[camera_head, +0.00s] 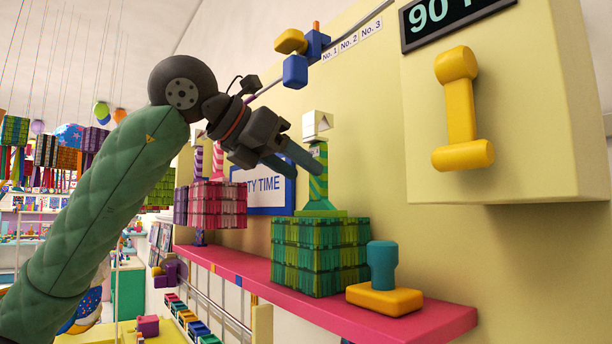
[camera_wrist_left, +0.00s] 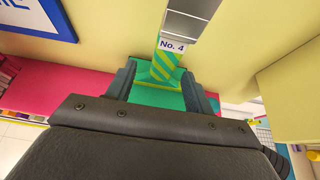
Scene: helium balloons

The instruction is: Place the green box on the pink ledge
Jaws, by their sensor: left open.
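The green box (camera_head: 320,258), with fringed bands, sits on the pink ledge (camera_head: 258,268) and appears to rest on it upright. A green-and-yellow striped post (camera_head: 319,185) on a green base (camera_head: 320,212) stands on top of the box, with a white piece above it. My left gripper (camera_head: 308,174) is open at the post. In the left wrist view, its two fingers (camera_wrist_left: 160,90) lie on either side of the striped post (camera_wrist_left: 164,66), which has a "No. 4" tag. Whether the fingers touch it, I cannot tell. My right gripper is not in view.
A blue-and-yellow stamp-like object (camera_head: 383,280) stands on the ledge just right of the box. A pink-and-purple fringed box (camera_head: 210,205) is to the left. A yellow cabinet with a yellow handle (camera_head: 461,110) juts out at right. The ledge between the two boxes is clear.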

